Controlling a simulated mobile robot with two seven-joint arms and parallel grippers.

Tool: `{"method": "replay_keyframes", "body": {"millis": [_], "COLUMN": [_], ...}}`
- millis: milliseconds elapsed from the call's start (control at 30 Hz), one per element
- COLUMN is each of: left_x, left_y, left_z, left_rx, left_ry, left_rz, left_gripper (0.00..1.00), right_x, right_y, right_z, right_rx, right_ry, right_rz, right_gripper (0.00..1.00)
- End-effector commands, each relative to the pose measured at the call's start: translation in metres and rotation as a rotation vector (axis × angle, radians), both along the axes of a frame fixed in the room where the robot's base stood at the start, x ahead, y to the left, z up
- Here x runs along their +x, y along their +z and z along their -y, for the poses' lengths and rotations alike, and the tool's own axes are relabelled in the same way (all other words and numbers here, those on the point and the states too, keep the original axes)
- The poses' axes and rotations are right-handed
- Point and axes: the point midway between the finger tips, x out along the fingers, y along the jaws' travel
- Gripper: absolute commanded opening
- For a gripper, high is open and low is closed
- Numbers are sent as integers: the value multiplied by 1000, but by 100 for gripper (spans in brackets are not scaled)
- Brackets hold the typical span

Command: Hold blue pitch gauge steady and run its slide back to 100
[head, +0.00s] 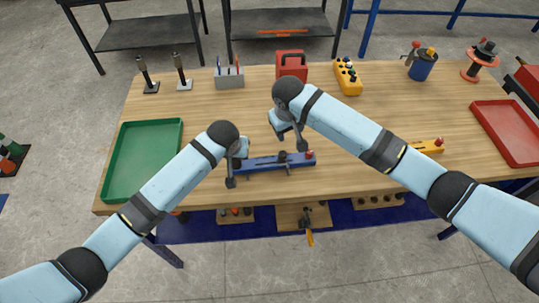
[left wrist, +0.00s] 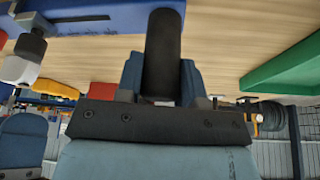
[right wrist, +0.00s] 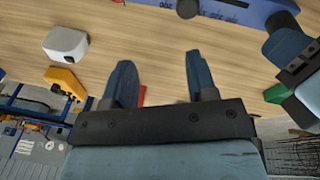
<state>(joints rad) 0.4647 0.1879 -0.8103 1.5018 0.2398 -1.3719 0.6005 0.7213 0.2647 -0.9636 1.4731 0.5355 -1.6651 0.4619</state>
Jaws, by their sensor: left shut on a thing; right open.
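The blue pitch gauge (head: 262,163) lies near the front middle of the bench, with a red end knob (head: 310,154) at its right and a dark slide (head: 284,158) partway along it. My left gripper (head: 236,172) is at the gauge's left end. In the left wrist view its fingers are shut on a dark upright handle (left wrist: 163,55), with part of the gauge (left wrist: 90,18) at upper left. My right gripper (head: 281,134) is above the bench, behind the gauge. In the right wrist view its fingers (right wrist: 163,82) are open and empty, apart from the gauge (right wrist: 235,10). The scale reading is too small to read.
A green tray (head: 112,188) stands left and a red tray (head: 480,110) right. A yellow gauge (head: 428,146) lies to the right. A white block (right wrist: 66,42) shows in the right wrist view. A red box (head: 291,57) and yellow button box (head: 347,86) stand behind.

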Motion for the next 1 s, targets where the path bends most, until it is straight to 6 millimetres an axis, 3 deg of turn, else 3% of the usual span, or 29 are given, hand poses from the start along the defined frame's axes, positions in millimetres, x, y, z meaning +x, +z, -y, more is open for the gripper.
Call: {"method": "replay_keyframes", "body": {"millis": [200,400,567,833,900,1000], "left_x": [0,0,0,0,0,0], "left_y": [0,0,0,0,0,0], "left_z": [0,0,0,0,0,0], "left_rx": [0,0,0,0,0,0], "left_ry": [0,0,0,0,0,1], "left_rz": [0,0,0,0,0,0], "left_gripper": [0,0,0,0,0,0], "right_x": [24,9,-10,-61,-98,-130], "right_y": [-24,-49,-58,-59,-69,-77], "right_z": [29,37,32,0,-20,-34], "right_rx": [-299,-750,-1146,-1830,-1955,-2040], "right_ry": [412,848,1174,1581,1642,1675], "right_rz": [205,260,235,72,59,58], "right_gripper": [52,52,52,52,52,52]}}
